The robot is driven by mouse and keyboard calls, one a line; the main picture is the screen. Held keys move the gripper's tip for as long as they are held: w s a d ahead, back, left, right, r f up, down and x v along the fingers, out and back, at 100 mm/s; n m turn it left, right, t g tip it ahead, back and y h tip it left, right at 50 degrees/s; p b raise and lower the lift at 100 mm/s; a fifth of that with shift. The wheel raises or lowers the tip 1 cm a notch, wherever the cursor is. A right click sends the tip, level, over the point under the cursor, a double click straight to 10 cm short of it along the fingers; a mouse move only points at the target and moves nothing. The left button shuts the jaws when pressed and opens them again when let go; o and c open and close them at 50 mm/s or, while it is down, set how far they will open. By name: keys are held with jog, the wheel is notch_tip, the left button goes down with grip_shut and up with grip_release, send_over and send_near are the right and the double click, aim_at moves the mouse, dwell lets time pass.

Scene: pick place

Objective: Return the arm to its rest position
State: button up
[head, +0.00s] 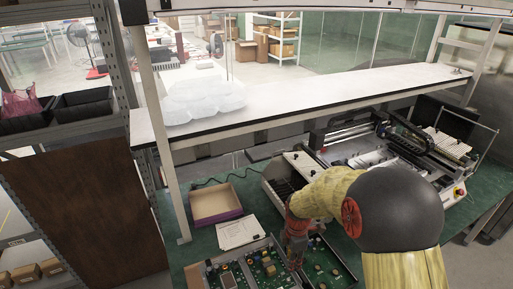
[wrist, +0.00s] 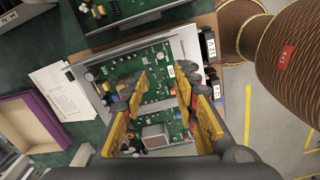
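My arm (head: 395,205) reaches from the lower right over the green workbench (head: 185,252), bent at a dark round joint. My gripper (head: 297,240) points down above the circuit boards in the head view, partly hidden by the arm. A green circuit board (wrist: 155,68) in a tray shows between and beyond the fingers. How high the fingertips are above it is hard to tell.
A shallow purple-sided box (head: 215,204) and papers (head: 240,233) lie left of the gripper. A second circuit board (head: 322,268) is to the right. A machine (head: 375,150) stands behind the arm. A white overhead shelf (head: 300,98) spans the bench, with a post at left.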

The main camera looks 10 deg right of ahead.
jog(key=s+r+m+t+b, duration=0.5)
jog(key=s+r+m+b, duration=0.3)
jog(key=s+r+m, duration=1)
jog(key=s+r, duration=0.2)
jog(key=s, duration=0.2)
jog(key=shift+r+m+t, duration=0.2)
jog(key=shift+m+t, duration=0.1)
jog(key=shift+m, duration=0.1)
